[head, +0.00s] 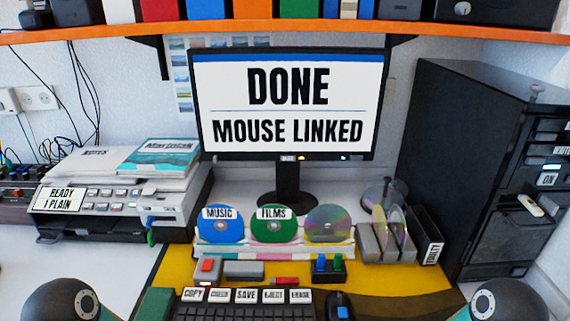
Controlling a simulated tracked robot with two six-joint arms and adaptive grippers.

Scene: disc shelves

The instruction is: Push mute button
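I can read no label saying mute in the head view. A row of labelled keys (246,296) stands at the front of the desk, reading COPY, SAVE, EJECT and ERASE, with one label too small to read. A grey box with a red button (207,266) sits behind them on the left. The monitor (288,105) shows "DONE" and "MOUSE LINKED". Rounded dark parts of my two arms show at the lower left and lower right corners. Neither gripper is in view.
Blue MUSIC (219,224), green FILMS (273,223) and plain discs (327,223) stand in a rack. A mouse (340,306) lies right of the keys. A printer (120,205) is left, a black computer tower (470,170) right. An orange shelf (300,29) runs above.

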